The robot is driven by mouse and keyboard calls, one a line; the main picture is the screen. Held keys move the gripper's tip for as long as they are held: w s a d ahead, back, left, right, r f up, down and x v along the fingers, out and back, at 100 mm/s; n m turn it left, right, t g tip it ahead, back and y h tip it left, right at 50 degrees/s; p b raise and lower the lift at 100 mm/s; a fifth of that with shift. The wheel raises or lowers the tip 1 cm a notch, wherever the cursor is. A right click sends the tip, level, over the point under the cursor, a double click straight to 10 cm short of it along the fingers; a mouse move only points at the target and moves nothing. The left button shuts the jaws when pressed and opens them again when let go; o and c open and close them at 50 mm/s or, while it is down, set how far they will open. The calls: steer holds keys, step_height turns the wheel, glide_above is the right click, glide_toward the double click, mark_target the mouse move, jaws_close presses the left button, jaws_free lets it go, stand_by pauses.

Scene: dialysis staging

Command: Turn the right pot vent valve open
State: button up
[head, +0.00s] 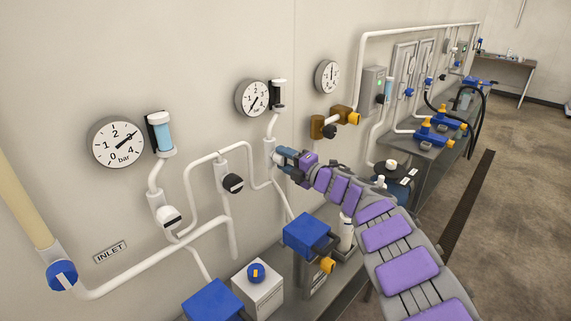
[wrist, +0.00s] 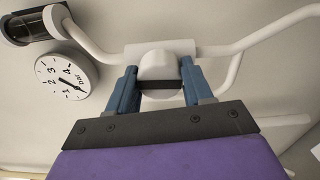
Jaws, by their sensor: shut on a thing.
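My gripper (head: 279,155) is at the wall, at the valve on the pipe below the right pot (head: 278,94), a dark cylinder. In the wrist view, its two blue fingers (wrist: 159,80) sit on both sides of the vent valve's white knob (wrist: 158,65), which has a dark band across its near side. The gripper is shut on this knob. In the head view the knob is hidden behind the gripper, and only the white valve body (head: 269,146) shows. I cannot tell the knob's exact turn angle. The dark pot also shows in the wrist view (wrist: 32,28).
A round gauge (head: 253,98) hangs left of the right pot. A pale-blue pot (head: 164,135) with a white-knobbed valve (head: 170,217) is farther left. A black-knobbed valve (head: 233,183) is close left of my gripper. Blue boxes (head: 306,232) stand below, on the bench.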

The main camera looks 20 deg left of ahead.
steer(key=shift+f+n, duration=0.15)
steer(key=shift+n, duration=0.25)
steer(key=o, duration=0.9)
steer(key=shift+w+a+f, duration=0.1)
steer(key=shift+a, duration=0.05)
steer(key=shift+o, duration=0.7)
steer(key=shift+a, duration=0.1)
steer(key=shift+d, duration=0.35)
steer(key=p+v, duration=0.2)
steer(key=v, duration=1.4)
steer(key=shift+s+d+p, duration=0.25)
steer(key=shift+d+p, duration=0.1)
steer(key=shift+p, duration=0.05)
